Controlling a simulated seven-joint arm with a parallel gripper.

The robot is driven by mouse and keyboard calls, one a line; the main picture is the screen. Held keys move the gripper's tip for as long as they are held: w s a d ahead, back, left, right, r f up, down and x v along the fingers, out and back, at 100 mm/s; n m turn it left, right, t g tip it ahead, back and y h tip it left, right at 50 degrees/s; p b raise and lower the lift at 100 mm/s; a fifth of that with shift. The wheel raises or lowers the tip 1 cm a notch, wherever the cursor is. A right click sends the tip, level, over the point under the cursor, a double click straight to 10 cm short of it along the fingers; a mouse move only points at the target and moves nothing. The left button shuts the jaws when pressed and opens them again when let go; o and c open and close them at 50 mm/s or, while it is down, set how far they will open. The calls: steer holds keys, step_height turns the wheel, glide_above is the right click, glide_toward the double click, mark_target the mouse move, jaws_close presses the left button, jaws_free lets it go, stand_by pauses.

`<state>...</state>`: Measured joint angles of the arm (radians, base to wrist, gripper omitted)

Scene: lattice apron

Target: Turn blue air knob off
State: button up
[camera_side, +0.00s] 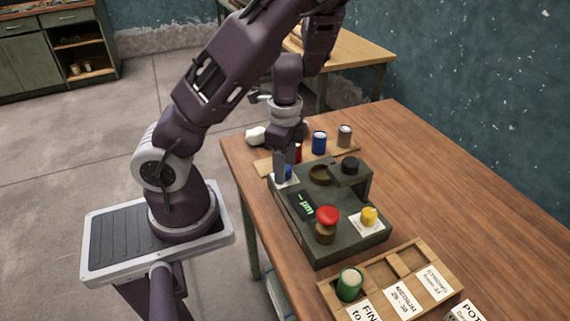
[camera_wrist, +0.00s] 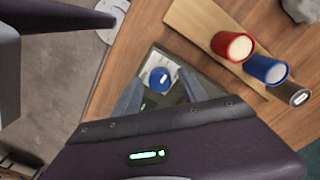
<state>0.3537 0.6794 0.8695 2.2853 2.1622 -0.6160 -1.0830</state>
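The blue air knob (camera_side: 288,171) sits on a white label at the far left corner of a dark green instrument box (camera_side: 345,248). In the wrist view the blue knob (camera_wrist: 160,79) is round and seen from above, with a short white mark on its top. My gripper (camera_side: 280,178) points down at this corner, and a finger partly hides the knob in the side view. In the wrist view my gripper (camera_wrist: 160,88) has its two fingers spread, one on each side of the knob. I cannot tell whether either finger touches it.
The box also carries a red-topped knob (camera_side: 327,216), a yellow knob (camera_side: 369,216), a black knob (camera_side: 350,164) and a display (camera_side: 304,206). Red (camera_wrist: 233,46), blue (camera_wrist: 267,69) and brown canisters stand on a board behind. A wooden tray (camera_side: 407,254) holds a green jar (camera_side: 350,285). The table's right is clear.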

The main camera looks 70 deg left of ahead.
jaws_close()
steer(key=shift+m, duration=0.3)
steer(key=m, duration=0.3)
steer(key=shift+m, duration=0.3)
steer(key=m, duration=0.4)
steer(key=shift+m, duration=0.3)
steer(key=m, duration=0.4)
steer(key=shift+m, duration=2.5)
